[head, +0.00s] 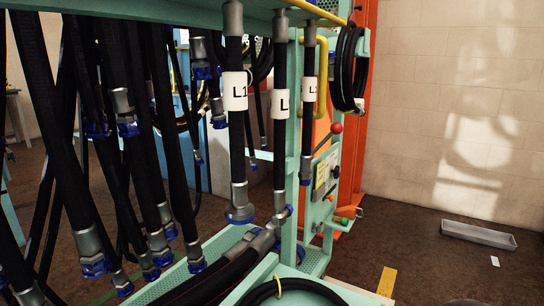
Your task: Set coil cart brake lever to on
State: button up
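A coil of black hose (292,286) with a yellow tie lies at the bottom centre, partly cut off by the frame edge. I cannot tell whether the pale green surface (345,290) around it belongs to the coil cart. A red ball knob (337,127) sits on the side of the green frame. Lower down, a small handle with a green end (345,221) sticks out to the right. I cannot tell whether either one is the brake lever, or its setting. My gripper is not in view.
Several black hoses with metal and blue ends, including one with an L1 label (235,91), hang from a green rack beam (180,12). A grey tray (478,235) lies on the floor at right, by the block wall (450,100). The brown floor (420,260) there is mostly clear.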

aim_at(337, 128)
jog(key=z, duration=0.05)
jog(key=k, duration=0.5)
jog(key=z, duration=0.7)
jog(key=i, duration=5.35)
jog(key=u, duration=4.85)
